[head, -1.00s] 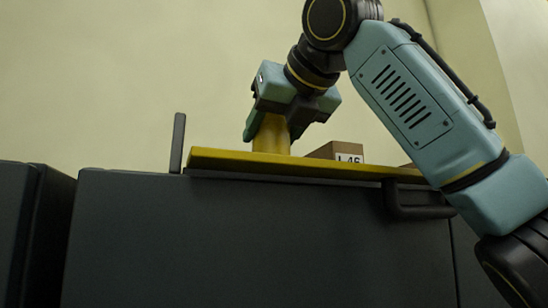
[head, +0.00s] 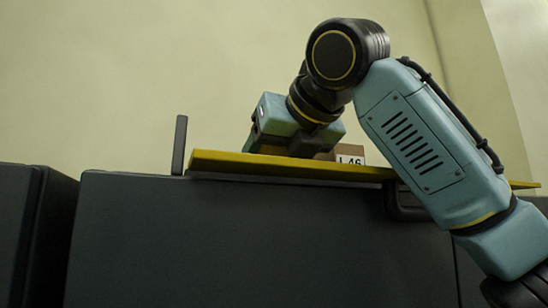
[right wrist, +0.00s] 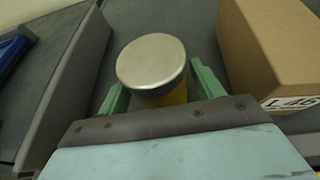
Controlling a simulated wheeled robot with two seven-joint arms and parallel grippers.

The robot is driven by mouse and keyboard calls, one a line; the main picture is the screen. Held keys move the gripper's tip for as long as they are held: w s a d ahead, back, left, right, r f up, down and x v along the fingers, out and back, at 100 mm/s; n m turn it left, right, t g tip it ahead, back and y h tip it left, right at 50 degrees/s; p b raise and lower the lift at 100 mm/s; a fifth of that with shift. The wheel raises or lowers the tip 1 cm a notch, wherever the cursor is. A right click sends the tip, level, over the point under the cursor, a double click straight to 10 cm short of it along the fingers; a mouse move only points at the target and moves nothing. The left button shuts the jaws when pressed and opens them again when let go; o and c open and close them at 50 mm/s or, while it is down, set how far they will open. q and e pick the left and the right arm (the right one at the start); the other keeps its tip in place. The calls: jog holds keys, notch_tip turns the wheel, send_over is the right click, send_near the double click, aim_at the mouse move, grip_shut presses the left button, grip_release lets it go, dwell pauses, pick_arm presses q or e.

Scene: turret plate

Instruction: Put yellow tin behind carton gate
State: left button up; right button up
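The yellow tin (right wrist: 155,75) shows in the right wrist view, with a round silver lid and a yellow side. My right gripper (right wrist: 162,88) has one green finger on each side of it, close against it, and looks shut on it. In the head view my right gripper (head: 290,140) is low behind the front edge of the yellow plate (head: 280,165), and the tin is hidden there. A brown carton marked L 46 (head: 350,160) is just right of the gripper; the carton (right wrist: 270,50) stands right of the tin in the wrist view. My left gripper is out of view.
A thin dark upright (head: 179,145) stands at the left end of the yellow plate. A long grey wall (right wrist: 70,80) runs left of the tin in the wrist view, with a blue object (right wrist: 12,55) beyond it. Dark grey cabinet fronts (head: 240,240) fill the lower head view.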

jog(key=shift+o, duration=0.6)
jog(key=shift+r, duration=0.1)
jog(key=shift+s+r, duration=0.15)
jog(key=b+v, duration=0.2)
jog(key=v, duration=0.8)
jog(key=shift+s+d, duration=0.2)
jog(key=shift+s, duration=0.15)
jog(key=shift+s+d+r, duration=0.2)
jog(key=shift+s+r, duration=0.1)
jog(key=shift+s, duration=0.15)
